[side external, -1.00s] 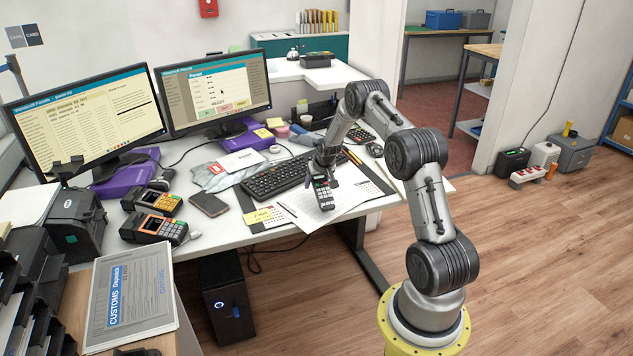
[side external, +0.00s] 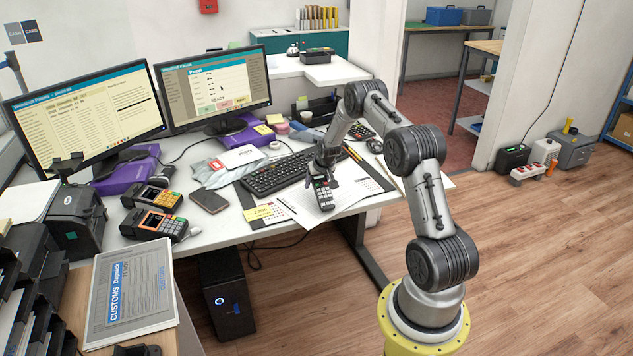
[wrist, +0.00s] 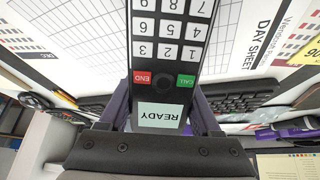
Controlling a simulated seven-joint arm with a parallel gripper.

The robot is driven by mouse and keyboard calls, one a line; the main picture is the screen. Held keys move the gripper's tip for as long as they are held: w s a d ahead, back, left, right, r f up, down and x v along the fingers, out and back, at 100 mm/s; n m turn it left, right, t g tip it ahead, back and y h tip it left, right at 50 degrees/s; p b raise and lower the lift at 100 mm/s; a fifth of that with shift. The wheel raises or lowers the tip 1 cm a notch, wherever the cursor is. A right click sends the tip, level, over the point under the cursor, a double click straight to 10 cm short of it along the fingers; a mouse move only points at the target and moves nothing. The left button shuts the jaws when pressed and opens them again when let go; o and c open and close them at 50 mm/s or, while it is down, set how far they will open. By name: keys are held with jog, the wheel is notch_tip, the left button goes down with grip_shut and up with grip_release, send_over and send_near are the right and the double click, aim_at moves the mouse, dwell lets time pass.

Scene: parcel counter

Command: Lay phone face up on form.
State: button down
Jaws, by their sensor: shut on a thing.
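The phone (side external: 323,193) is a dark handset with white number keys, green CALL and red END keys and a lit READY screen. In the side view its keypad faces the camera. My gripper (side external: 322,173) is shut on it, with a finger on each side near the screen end in the wrist view (wrist: 162,108). White paper (side external: 296,203) lies under and around the phone at the desk's front edge; printed sheets also show behind the phone in the wrist view (wrist: 90,30). I cannot tell whether the phone touches the paper, or which sheet is the form.
A black keyboard (side external: 278,175) lies just left of my gripper. A sticky-noted calendar card (side external: 266,214), a dark flat device (side external: 209,201) and two card terminals (side external: 160,225) lie further left. Two monitors (side external: 215,88) stand behind. The desk's front edge is close to the phone.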

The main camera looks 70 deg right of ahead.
jog(key=shift+f, duration=0.3)
grip_release()
jog(key=v, duration=1.4)
jog(key=shift+f, duration=0.1)
